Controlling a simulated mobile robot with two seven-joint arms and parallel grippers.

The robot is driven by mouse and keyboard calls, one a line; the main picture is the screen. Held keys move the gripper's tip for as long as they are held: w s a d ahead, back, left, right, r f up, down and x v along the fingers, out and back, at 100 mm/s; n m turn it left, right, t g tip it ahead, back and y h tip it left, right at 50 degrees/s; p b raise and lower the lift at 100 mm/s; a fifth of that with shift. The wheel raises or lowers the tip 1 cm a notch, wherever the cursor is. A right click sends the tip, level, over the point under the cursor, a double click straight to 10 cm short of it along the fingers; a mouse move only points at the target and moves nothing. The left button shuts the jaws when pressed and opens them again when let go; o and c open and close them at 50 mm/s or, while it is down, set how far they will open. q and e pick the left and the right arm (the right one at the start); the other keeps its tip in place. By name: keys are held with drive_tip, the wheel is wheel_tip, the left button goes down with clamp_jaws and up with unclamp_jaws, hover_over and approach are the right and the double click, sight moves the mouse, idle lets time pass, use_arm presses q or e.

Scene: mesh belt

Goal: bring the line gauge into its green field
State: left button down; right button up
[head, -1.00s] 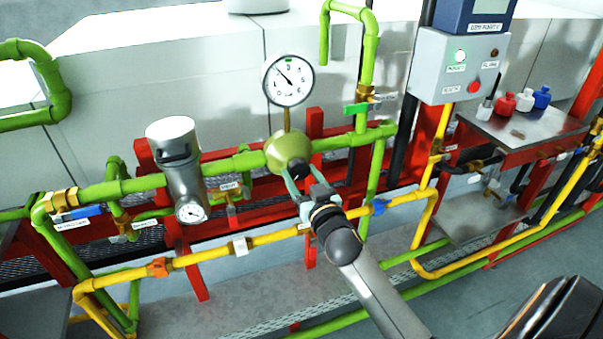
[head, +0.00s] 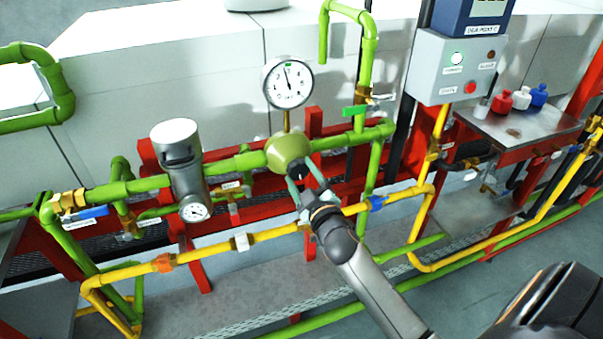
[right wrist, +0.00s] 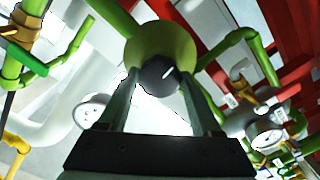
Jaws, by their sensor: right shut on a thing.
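The round white line gauge (head: 288,82) stands on a brass stem above the green regulator body (head: 287,152). Its small green field is at the top of the dial, and its black needle points almost straight up, at or close beside the green; the exact gap is too small to tell. The regulator's black knob (head: 297,172) faces me. My right gripper (head: 304,184) is shut on this knob. In the right wrist view its two fingers (right wrist: 158,90) sit on either side of the dark knob (right wrist: 158,73), which has a white mark. My left gripper is not in view.
A grey filter housing with a smaller gauge (head: 195,212) stands left. A yellow pipe (head: 270,235) runs below the regulator. A blue-handled valve (head: 90,212) is at far left.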

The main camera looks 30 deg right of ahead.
drive_tip(key=shift+n, duration=0.3)
drive_tip(key=o, duration=1.4)
drive_tip(key=shift+b+v, duration=0.9)
drive_tip(key=shift+v, duration=5.35)
drive_tip(key=shift+a, duration=0.1)
